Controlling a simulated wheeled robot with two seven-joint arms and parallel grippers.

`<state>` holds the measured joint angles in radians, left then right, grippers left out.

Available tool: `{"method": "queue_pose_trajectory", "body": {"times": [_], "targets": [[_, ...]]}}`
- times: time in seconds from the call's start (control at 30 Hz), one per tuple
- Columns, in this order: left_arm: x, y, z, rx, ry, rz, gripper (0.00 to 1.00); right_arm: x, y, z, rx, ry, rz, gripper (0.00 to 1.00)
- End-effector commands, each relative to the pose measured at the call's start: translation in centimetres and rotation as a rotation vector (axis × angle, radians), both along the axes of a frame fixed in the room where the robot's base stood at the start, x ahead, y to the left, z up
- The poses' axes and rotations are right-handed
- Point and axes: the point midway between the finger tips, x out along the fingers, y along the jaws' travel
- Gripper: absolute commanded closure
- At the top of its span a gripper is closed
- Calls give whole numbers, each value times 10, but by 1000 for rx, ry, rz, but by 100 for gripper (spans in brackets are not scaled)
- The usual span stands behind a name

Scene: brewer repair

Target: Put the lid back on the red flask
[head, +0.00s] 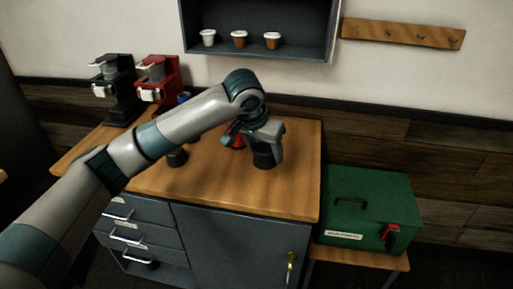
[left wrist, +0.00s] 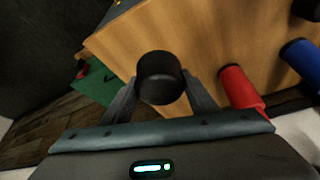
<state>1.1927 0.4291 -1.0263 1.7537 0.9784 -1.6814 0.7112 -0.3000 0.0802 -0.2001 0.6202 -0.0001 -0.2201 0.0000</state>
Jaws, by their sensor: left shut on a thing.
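A black cylindrical lid (left wrist: 160,78) is between the two fingers of my left gripper (left wrist: 160,92) in the left wrist view. The gripper is shut on it. In the head view my left gripper (head: 264,145) is over the right part of the wooden worktop, with the dark lid (head: 263,160) under it. The red flask (left wrist: 241,91) is to the right of the gripper in the left wrist view, apart from the lid. In the head view only a small red part (head: 238,142) shows just left of the gripper. My right gripper is not in view.
A blue flask (left wrist: 301,60) is beyond the red one. A dark object (head: 177,157) stands on the worktop (head: 215,180), partly behind my arm. Black (head: 118,88) and red (head: 158,80) brewers stand at the back left. A green box (head: 365,210) is right of the cabinet.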

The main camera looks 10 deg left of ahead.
Motion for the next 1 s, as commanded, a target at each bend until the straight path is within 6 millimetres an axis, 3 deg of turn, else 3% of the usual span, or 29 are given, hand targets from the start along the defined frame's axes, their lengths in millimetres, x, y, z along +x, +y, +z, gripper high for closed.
{"method": "queue_pose_trajectory", "body": {"times": [0.23, 0.5, 0.7, 1.0], "targets": [[-59, -25, 1, -2, -7, 143, 69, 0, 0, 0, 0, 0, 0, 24], [-118, -20, -17, 2, 16, 309, 69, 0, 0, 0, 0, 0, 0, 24], [-135, -13, -24, 3, 24, 371, 69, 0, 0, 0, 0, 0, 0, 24], [-137, -13, -25, 3, 26, 378, 69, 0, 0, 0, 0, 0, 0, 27]]}}
